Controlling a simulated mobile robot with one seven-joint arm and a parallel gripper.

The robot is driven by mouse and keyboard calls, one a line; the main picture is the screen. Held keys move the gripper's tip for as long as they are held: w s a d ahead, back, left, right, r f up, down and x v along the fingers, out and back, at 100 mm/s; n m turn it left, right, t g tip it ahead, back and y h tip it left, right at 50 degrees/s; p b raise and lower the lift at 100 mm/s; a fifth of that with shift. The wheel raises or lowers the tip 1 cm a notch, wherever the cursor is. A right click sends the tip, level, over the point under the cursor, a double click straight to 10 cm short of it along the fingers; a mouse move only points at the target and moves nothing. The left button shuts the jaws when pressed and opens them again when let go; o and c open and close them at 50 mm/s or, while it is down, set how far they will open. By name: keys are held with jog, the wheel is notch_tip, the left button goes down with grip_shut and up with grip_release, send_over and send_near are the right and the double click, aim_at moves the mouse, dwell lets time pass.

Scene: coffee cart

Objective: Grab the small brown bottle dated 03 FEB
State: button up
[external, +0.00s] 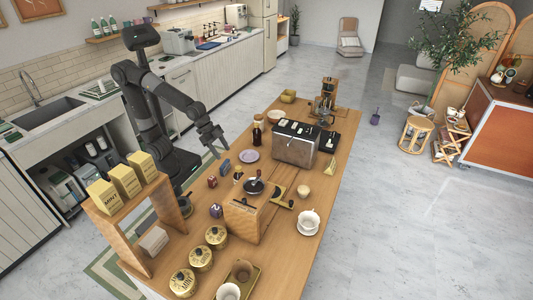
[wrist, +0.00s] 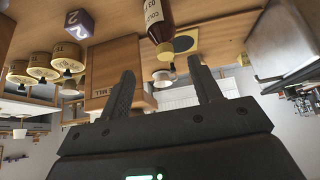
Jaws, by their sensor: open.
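In the external view, my gripper (external: 213,136) is above the table's left edge.
Gold tins (external: 201,258) are at the front. A metal coffee machine (external: 293,145) stands farther back.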

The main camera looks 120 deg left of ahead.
aim_at(237, 167)
jog(key=shift+w+a+r+x, duration=0.1)
jog(key=shift+w+r+x, duration=0.2)
jog(key=shift+x, duration=2)
jog(key=shift+w+a+r+x, duration=0.15)
jog(key=shift+w+x, duration=0.3)
jog(key=shift+x, duration=1.85)
jog(key=shift+w+r+x, duration=0.25)
jog(key=shift+w+x, duration=0.1)
jog(key=shift+x, duration=1.95)
jog(key=shift+s, duration=0.1)
grip_shut()
jog(key=shift+f, duration=0.1)
